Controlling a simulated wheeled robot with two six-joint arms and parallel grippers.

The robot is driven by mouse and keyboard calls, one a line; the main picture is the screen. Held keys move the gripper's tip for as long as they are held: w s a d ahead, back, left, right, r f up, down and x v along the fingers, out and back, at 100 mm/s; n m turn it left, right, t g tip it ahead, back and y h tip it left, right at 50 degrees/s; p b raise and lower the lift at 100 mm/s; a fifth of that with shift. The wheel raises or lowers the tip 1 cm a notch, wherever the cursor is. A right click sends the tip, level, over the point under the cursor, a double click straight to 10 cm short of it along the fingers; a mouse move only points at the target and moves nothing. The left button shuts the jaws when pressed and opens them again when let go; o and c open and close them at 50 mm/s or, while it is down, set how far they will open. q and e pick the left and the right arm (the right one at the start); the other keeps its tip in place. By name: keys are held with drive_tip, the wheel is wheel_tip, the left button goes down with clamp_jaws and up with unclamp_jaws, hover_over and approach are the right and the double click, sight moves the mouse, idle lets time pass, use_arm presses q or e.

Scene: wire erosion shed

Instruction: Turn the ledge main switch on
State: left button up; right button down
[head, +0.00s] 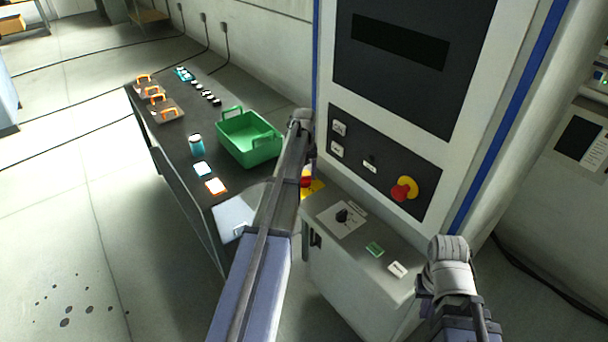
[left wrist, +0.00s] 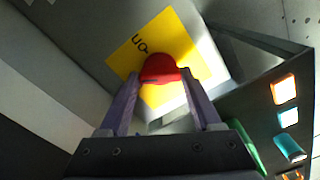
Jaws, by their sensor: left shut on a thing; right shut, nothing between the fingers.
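The main switch is a red knob on a yellow plate at the machine ledge's left side. In the head view the red knob (head: 305,182) and yellow plate (head: 315,187) show just right of my left arm, which hides part of them. In the left wrist view the red knob (left wrist: 160,68) sits between the fingers of my left gripper (left wrist: 159,80), which is shut on it. Black letters, upside down, are printed on the yellow plate (left wrist: 185,35). I cannot tell exactly which way the knob points. My right arm shows at lower right; its fingers are not visible.
The ledge (head: 325,210) carries a black knob (head: 342,215) and green and white labels. A red emergency button (head: 402,190) is on the panel above. The dark bench at left holds a green crate (head: 262,152), a blue jar (head: 196,146) and orange-handled pieces.

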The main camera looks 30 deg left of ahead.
sight(304, 177)
use_arm(q)
drive_tip(key=m, duration=1.1)
drive_tip(key=shift+m, duration=0.5)
idle(0.3)
drive_tip(key=o, duration=1.4)
wheel_tip(304, 177, up, 8)
drive_tip(key=p, duration=0.8)
drive_tip(key=shift+f, duration=0.1)
